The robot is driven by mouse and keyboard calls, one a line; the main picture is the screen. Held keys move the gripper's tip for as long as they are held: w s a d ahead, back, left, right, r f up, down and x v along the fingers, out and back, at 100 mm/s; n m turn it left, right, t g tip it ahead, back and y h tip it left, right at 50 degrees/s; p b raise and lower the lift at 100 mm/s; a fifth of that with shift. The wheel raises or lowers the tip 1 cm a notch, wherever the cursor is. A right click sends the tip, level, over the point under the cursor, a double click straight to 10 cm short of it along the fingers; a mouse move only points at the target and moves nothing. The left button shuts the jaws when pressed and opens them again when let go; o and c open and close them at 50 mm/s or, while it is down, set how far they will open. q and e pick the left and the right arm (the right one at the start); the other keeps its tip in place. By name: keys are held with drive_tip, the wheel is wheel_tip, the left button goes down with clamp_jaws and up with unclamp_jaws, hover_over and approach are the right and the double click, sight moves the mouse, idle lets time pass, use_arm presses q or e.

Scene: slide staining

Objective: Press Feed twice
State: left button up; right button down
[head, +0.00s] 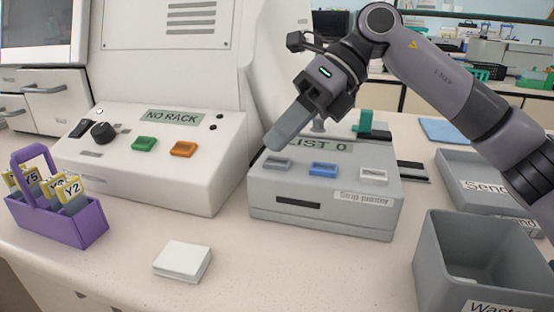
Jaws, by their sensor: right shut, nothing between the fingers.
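The strip printer (325,212) is a light grey box with a sloped top on the bench, right of centre. Its display (330,145) reads "LIST 0", with the left end partly covered by my finger. Below the display are a grey button (277,164) at left, a blue button (323,169) in the middle and a pale button (374,176) at right. I cannot read which one is Feed. My right gripper (277,142) is shut and empty, pointing down just above and behind the grey left button. I cannot tell if it touches the printer. My left gripper is out of view.
A white machine (150,180) showing "NO RACK" has a knob, a green button and an orange button. A purple rack (75,228) holds yellow-labelled slides. A white block (182,261) lies in front. Grey bins marked "Waste" (470,250) and "Send" (485,172) stand at right.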

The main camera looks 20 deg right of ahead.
sight(283, 159)
drive_tip(key=shift+f, duration=0.3)
drive_tip(key=shift+f, duration=0.35)
idle(0.4)
idle(0.4)
drive_tip(key=shift+r+p, duration=0.65)
drive_tip(key=shift+r, duration=0.15)
wheel_tip(283, 159, up, 5)
drive_tip(key=p, duration=0.4)
drive_tip(key=shift+p, duration=0.3)
idle(0.4)
